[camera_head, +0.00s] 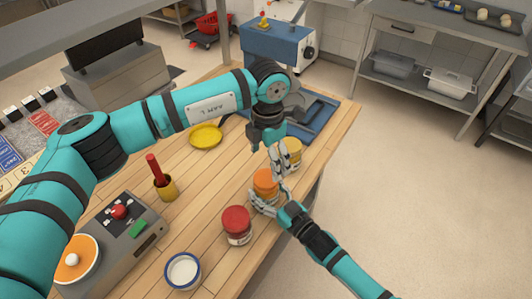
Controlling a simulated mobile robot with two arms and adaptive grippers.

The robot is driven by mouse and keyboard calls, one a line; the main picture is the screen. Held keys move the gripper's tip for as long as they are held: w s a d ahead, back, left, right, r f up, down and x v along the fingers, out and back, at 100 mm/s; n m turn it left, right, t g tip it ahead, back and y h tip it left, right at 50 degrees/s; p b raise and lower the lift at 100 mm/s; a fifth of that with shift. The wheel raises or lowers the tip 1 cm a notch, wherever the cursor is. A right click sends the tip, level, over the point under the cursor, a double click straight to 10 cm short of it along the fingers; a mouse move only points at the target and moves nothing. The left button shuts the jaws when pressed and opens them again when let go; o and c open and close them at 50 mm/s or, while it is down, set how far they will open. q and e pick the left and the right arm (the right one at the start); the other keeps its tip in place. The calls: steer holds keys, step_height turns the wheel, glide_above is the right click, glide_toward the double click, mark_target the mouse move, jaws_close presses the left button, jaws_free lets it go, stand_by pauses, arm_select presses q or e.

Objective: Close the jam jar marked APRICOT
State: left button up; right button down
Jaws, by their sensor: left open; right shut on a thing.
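An orange-topped jar (265,179) stands on the wooden table near its right edge. Its label is too small to read, and I cannot tell how its top sits. My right gripper (264,203) is shut around the lower part of this jar. My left gripper (278,162) is open, pointing down just above and to the right of the orange top. A yellow jar (291,150) stands behind, partly hidden by my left gripper. A red-lidded jar (237,221) stands in front and to the left. No APRICOT marking is legible.
A blue-rimmed white bowl (182,271), a grey control box (124,228), a yellow cup with a red handle (165,187) and a yellow dish (205,135) share the table. A blue tray (320,113) and blue machine (278,45) are at the back.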

mark_target(266, 178)
arm_select(q)
steer(key=n, duration=0.8)
steer(key=shift+r, duration=0.25)
steer(key=n, duration=0.4)
steer(key=shift+w+a+r, duration=0.1)
steer(key=n, duration=0.5)
steer(key=shift+a+r, duration=0.1)
steer(key=shift+r, duration=0.05)
steer(key=shift+f, duration=4.05)
steer(key=shift+c, duration=0.3)
